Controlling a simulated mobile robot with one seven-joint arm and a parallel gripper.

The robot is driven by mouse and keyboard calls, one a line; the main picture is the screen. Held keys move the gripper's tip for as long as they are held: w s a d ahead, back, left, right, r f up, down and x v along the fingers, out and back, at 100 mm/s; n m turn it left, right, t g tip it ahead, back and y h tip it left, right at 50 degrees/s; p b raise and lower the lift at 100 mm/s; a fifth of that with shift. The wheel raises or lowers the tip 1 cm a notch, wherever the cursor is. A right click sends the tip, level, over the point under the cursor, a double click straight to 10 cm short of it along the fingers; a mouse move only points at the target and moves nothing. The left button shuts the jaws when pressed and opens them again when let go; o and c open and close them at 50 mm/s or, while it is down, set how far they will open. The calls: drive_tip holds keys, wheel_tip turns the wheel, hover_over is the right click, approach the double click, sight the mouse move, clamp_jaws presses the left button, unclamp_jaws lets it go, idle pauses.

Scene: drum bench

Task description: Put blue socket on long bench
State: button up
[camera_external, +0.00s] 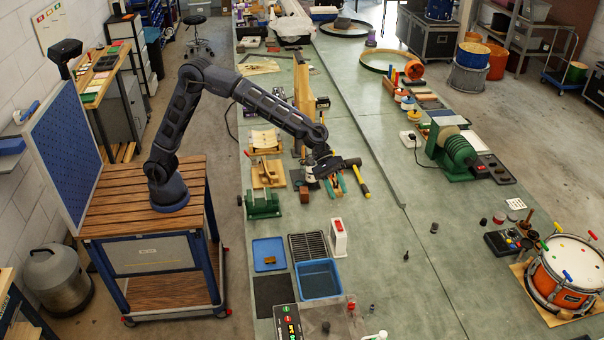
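The long bench (400,300) is a green-topped surface running from the front to the back of the room. My arm reaches over it from the left, and my gripper (327,168) is low above its left half, among hand tools and small blocks. The fingers are dark and small at this distance; I cannot tell whether they are open or hold anything.
A hammer (361,180) and a green vice (263,204) are near my gripper. A blue tub (318,280) and a white box (338,238) stand nearer the front. A green machine (450,150) and an orange drum (563,275) are at right. The bench's middle front is mostly clear.

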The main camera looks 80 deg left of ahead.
drive_tip(key=s+a+r+m+t+y, duration=0.1)
drive_tip(key=s+a+r+m+y, duration=0.2)
drive_tip(key=s+a, duration=0.95)
drive_tip(key=s+a+r+m+y, duration=0.2)
drive_tip(key=s+a+r+m, duration=0.25)
drive_tip(key=s+a, duration=0.85)
drive_tip(key=s+a+f+m+y, duration=0.1)
drive_tip(key=s+a+f+y, duration=0.1)
drive_tip(key=s+a, duration=0.8)
drive_tip(key=s+a+f+m+y, duration=0.2)
drive_tip(key=s+a+f+y, duration=0.1)
drive_tip(key=s+a, duration=0.8)
drive_tip(key=shift+s+a+f+t, duration=0.15)
drive_tip(key=shift+a+f+t, duration=0.15)
drive_tip(key=shift+a+f, duration=0.4)
drive_tip(key=shift+d+f, duration=0.15)
